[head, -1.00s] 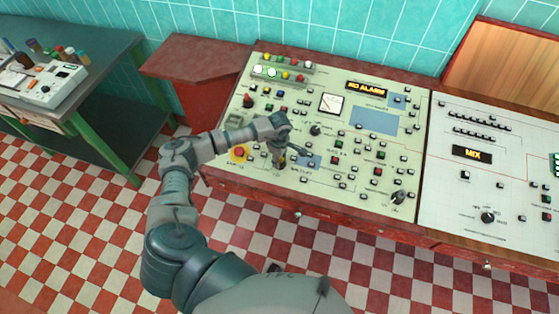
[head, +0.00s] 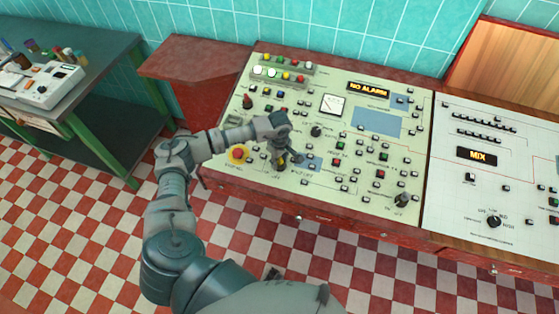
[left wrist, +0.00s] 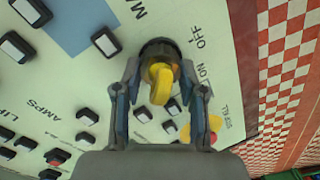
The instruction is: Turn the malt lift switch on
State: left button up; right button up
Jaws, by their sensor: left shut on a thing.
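The malt lift switch is a yellow handle (left wrist: 161,84) on a round black base, seen in the left wrist view. The words OFF and ON stand beside it on the pale panel (left wrist: 60,95), OFF higher in the picture. My left gripper (left wrist: 160,92) has its two fingers on either side of the yellow handle and is shut on it. My right gripper is not in view.
A red stop button on a yellow plate (head: 238,154) sits close left of my gripper. Several buttons and knobs surround it. A NO ALARM display (head: 368,89) is above, a MIX panel (head: 477,156) to the right. A green-legged table (head: 105,85) stands at left.

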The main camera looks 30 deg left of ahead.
pick_arm(q)
jog(key=shift+w+a+r, duration=0.1)
jog(key=shift+w+r, duration=0.1)
jog(key=o, duration=1.1)
jog(key=shift+o, duration=0.2)
jog(key=shift+f, duration=0.1)
notch_tip(320, 180, up, 12)
jog(key=shift+f, duration=0.1)
